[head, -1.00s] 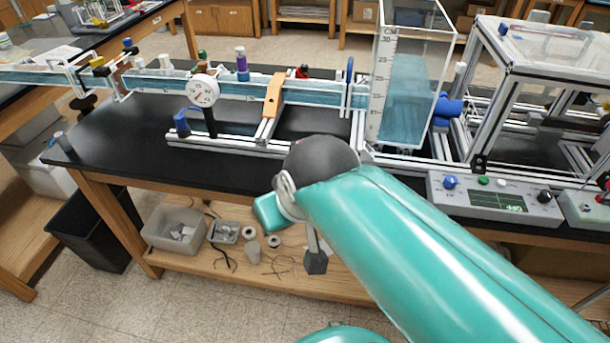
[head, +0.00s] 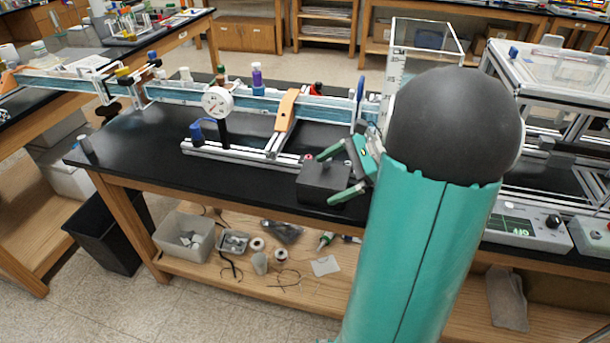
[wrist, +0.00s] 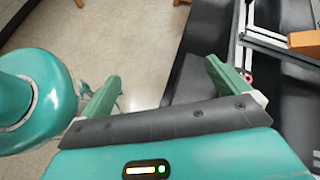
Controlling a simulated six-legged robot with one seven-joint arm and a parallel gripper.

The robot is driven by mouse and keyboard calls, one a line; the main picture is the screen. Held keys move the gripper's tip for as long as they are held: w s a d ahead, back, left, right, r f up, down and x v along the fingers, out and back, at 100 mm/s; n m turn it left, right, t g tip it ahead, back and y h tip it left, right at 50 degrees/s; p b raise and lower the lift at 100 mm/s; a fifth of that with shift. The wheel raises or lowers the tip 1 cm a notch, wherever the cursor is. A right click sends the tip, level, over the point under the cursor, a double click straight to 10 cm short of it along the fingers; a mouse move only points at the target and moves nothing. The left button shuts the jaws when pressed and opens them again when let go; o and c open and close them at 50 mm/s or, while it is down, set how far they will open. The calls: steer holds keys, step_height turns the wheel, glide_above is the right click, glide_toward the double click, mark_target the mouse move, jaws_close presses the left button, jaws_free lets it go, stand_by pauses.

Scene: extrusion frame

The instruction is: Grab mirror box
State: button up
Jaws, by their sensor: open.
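A small black box (head: 315,186) with a red spot on top sits at the front edge of the black bench in the head view. It may be the mirror box; no mirror face shows. My gripper (head: 328,178) is open, its green fingers apart, one near the box's top and one lower at its right side in the picture. I cannot tell whether they touch it. In the wrist view my gripper (wrist: 162,72) has mostly floor between its fingers, with dark surfaces at the right finger. A small red spot shows beside that finger.
A water channel with a round dial (head: 217,102) and an orange clamp (head: 286,110) runs behind the box. A clear tank (head: 425,38) is partly hidden by my arm. A control unit (head: 520,226) is at right. The left bench top (head: 130,145) is mostly clear.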

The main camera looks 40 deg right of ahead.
mark_target(336, 176)
steer(key=s+d+f+m+t, duration=0.2)
steer(key=d+m+t, duration=0.1)
steer(key=d, duration=0.3)
steer(key=s+d+f+m+t, duration=0.1)
steer(key=s+d+m+t, duration=0.15)
steer(key=d, duration=0.45)
steer(key=shift+m, duration=0.35)
steer(key=x, duration=1.4)
steer(key=shift+s+a+f, duration=0.15)
steer(key=shift+a+f, duration=0.05)
steer(key=shift+f, duration=0.1)
steer(key=c, duration=0.9)
